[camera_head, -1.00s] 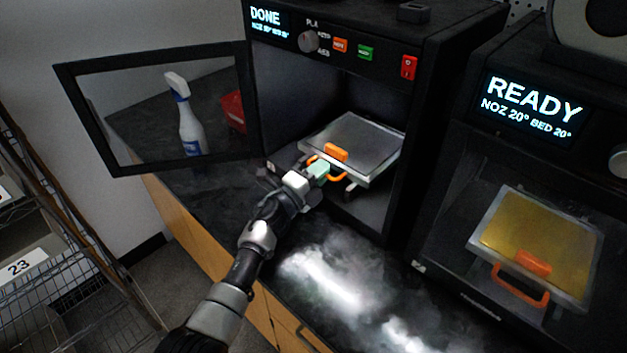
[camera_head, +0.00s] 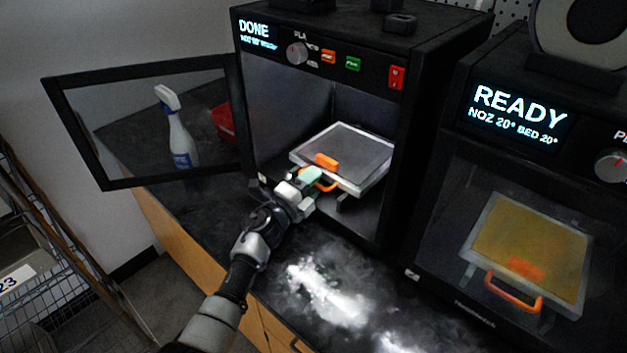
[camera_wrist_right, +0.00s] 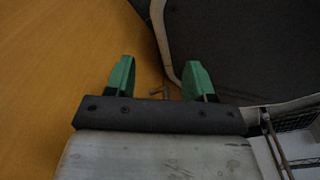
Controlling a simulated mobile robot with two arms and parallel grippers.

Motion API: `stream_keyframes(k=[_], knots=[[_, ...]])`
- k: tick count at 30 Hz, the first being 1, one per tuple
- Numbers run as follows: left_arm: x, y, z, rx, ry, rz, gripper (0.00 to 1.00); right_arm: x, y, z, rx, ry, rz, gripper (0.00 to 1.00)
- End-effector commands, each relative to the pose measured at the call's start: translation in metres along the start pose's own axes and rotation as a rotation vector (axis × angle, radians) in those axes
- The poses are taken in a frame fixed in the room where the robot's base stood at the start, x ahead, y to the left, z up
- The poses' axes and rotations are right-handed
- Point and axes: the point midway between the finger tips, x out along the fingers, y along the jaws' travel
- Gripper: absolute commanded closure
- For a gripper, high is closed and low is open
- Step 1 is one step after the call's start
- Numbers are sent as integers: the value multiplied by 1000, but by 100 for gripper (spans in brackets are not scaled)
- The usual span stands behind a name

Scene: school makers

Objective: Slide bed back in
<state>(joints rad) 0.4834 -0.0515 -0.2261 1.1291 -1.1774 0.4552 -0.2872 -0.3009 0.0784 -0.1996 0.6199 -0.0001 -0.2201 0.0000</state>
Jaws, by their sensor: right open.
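The bed (camera_head: 350,150) is a grey plate with a pale rim and an orange handle (camera_head: 327,184) at its front. It sits partly out of the open left printer (camera_head: 300,105), whose screen reads DONE. My left gripper (camera_head: 311,177) is at the left part of the handle, its pale green fingertips overlapping it. Whether the jaws close on the handle is hidden. My right gripper (camera_wrist_right: 158,80) shows in the right wrist view, open and empty, away from the bed, with a wooden surface behind it.
The printer's door (camera_head: 150,120) stands open to the left. A spray bottle (camera_head: 177,128) and a red bin (camera_head: 222,121) are behind it. The right printer (camera_head: 520,200) reads READY and is closed over a yellow bed (camera_head: 530,245). The black counter (camera_head: 320,290) in front is clear.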

Motion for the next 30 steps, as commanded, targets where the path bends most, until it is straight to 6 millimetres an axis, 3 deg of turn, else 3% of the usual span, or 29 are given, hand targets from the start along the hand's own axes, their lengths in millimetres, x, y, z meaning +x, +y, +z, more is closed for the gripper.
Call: stream_keyframes(k=[16, 21, 30], knots=[[-92, 2, 0, 0, 1, 3, 66, -4, 0, 0, 0, 0, 0, 46], [-104, 1, -1, 0, 1, 1, 66, -4, 0, -1, -1, 0, 0, 46], [-105, 0, -1, -1, 1, 1, 66, -4, 0, -1, -1, 1, 0, 46]])
